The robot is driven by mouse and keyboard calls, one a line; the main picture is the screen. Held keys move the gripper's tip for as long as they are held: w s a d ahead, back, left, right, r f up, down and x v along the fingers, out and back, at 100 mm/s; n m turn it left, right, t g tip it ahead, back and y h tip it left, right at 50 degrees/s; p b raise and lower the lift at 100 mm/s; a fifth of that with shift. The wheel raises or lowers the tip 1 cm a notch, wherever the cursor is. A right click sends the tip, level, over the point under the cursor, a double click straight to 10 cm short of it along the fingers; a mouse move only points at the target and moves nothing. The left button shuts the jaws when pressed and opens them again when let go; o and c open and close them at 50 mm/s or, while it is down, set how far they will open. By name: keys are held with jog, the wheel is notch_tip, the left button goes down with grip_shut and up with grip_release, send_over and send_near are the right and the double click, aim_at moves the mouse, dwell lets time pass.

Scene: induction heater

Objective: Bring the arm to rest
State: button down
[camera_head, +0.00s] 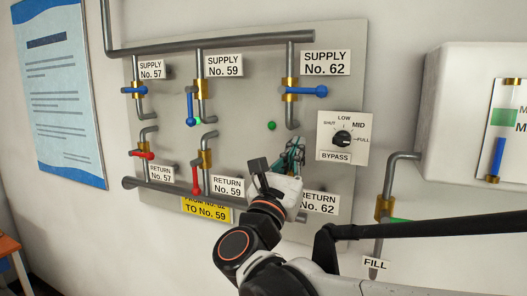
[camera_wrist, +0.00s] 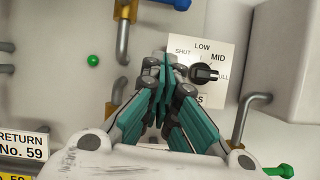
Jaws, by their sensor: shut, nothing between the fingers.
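My gripper (camera_head: 294,156) is in front of the valve panel (camera_head: 230,100) in the head view, between the supply No. 62 pipe and the return No. 62 label. Its teal fingers are together with nothing between them. In the wrist view my gripper (camera_wrist: 163,75) points towards the panel, just left of the bypass dial plate (camera_wrist: 233,55). The fingers overlap the left edge of that plate in this view; I cannot tell whether they touch anything. The return No. 62 valve is hidden behind my gripper and arm.
The bypass knob (camera_head: 342,138) is at the right of the panel. Blue handles at supply No. 57 (camera_head: 133,90) and No. 62 (camera_head: 306,91) lie sideways; No. 59 (camera_head: 190,109) hangs down. A white tank (camera_head: 455,120) and fill pipe (camera_head: 388,180) stand right. A poster (camera_head: 60,90) hangs left.

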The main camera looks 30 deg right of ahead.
jog(key=s+d+f+m+g+y+b, duration=0.1)
jog(key=s+f+m+g+y+b, duration=0.2)
jog(key=f, duration=0.8)
jog(key=f+m+g+y+b, duration=0.15)
jog(key=f+m+b, duration=0.35)
jog(key=f, duration=0.5)
jog(key=s+d+f+m+g+y+b, duration=0.1)
jog(key=s+f+m+y+b, duration=0.2)
jog(key=f, duration=0.8)
jog(key=s+a+f+m+y+b, duration=0.2)
jog(key=a+f+m+y+b, duration=0.3)
jog(key=a+f, duration=0.3)
jog(key=s+a+f+m+y+b, duration=0.2)
jog(key=a+f+m+y+b, duration=0.4)
jog(key=f, duration=0.7)
jog(key=shift+a+f+m+g+b, duration=0.4)
jog(key=shift+a+m+b, duration=0.3)
jog(key=shift+a+m, duration=0.4)
jog(key=shift+s+a, duration=0.1)
